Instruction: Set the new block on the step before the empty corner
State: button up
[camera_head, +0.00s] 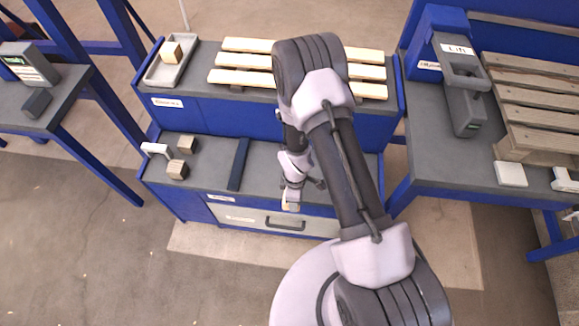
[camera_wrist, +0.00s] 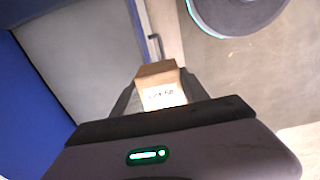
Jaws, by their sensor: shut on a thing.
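My gripper (camera_head: 293,193) is low at the front of the two-level blue bench, near the drawer. In the wrist view the jaws (camera_wrist: 159,91) are shut on a light wooden block (camera_wrist: 157,73) with dark lettering on its face. In the head view only a small tan bit of that block (camera_head: 291,206) shows at the gripper's tip. A slatted wooden pallet (camera_head: 240,78) lies on the upper level; my arm hides part of it. The lower grey step (camera_head: 213,160) carries two wooden blocks, one (camera_head: 187,144) behind the other (camera_head: 177,169), at its left.
A grey tray (camera_head: 156,74) with a wooden block (camera_head: 171,50) stands at the upper left. A dark blue bar (camera_head: 238,165) and a white handle-like piece (camera_head: 156,149) lie on the step. A drawer (camera_head: 265,219) is below. A side table (camera_head: 450,183) stands right. Step around the bar is clear.

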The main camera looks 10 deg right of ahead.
jog(key=w+d+r+m, duration=0.1)
jog(key=r+m, duration=0.6)
jog(key=r, duration=0.7)
jog(key=w+d+r+m, duration=0.2)
jog(key=r+m, duration=0.5)
jog(key=r, duration=0.7)
jog(key=shift+d, duration=0.35)
